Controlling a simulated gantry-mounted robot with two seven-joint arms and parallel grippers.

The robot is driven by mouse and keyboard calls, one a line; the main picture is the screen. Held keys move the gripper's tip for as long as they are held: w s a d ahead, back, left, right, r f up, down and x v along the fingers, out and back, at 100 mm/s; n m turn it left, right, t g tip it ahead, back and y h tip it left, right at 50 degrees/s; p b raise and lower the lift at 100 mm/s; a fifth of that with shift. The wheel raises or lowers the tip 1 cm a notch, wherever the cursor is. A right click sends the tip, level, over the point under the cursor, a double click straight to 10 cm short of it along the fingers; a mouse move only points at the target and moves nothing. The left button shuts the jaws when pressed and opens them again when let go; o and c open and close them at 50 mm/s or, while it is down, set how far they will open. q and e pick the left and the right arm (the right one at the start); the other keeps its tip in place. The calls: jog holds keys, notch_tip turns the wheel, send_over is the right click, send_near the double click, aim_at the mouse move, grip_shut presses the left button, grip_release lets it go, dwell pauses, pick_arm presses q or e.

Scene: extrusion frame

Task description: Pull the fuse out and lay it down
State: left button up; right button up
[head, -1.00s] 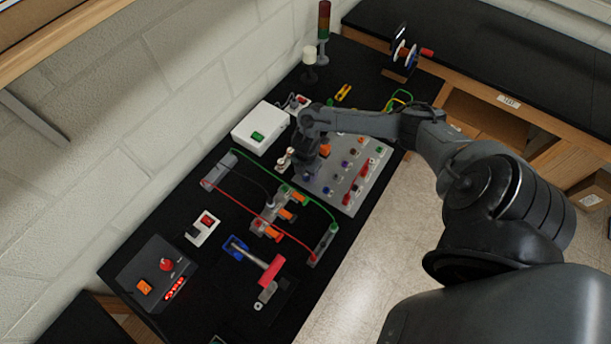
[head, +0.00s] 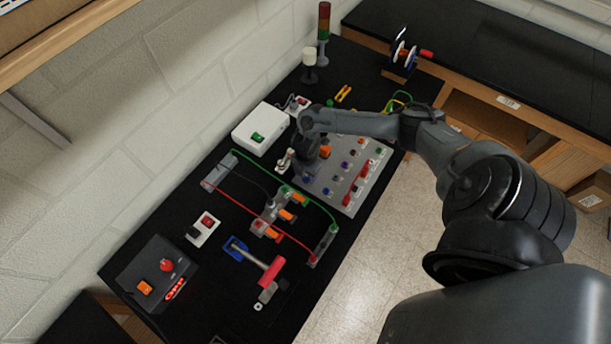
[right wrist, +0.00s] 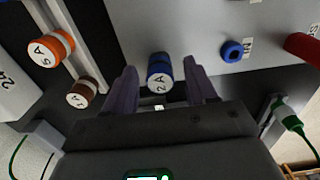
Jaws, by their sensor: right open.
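In the right wrist view a blue fuse (right wrist: 159,70) marked 2 A stands between the two fingers of my right gripper (right wrist: 161,80). The fingers are apart, one on each side of it, with a visible gap at least on the left; I cannot tell whether either touches it. My left gripper is not in view.
A white box (head: 261,128) stands behind the panel.

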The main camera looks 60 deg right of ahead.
dwell(0.3)
jog(key=shift+c, duration=0.3)
grip_shut()
jog(key=shift+r+p, duration=0.2)
jog(key=shift+p, duration=0.1)
jog(key=shift+r+p, duration=0.45)
jog(key=shift+p, duration=0.05)
jog(key=shift+r+p, duration=2.4)
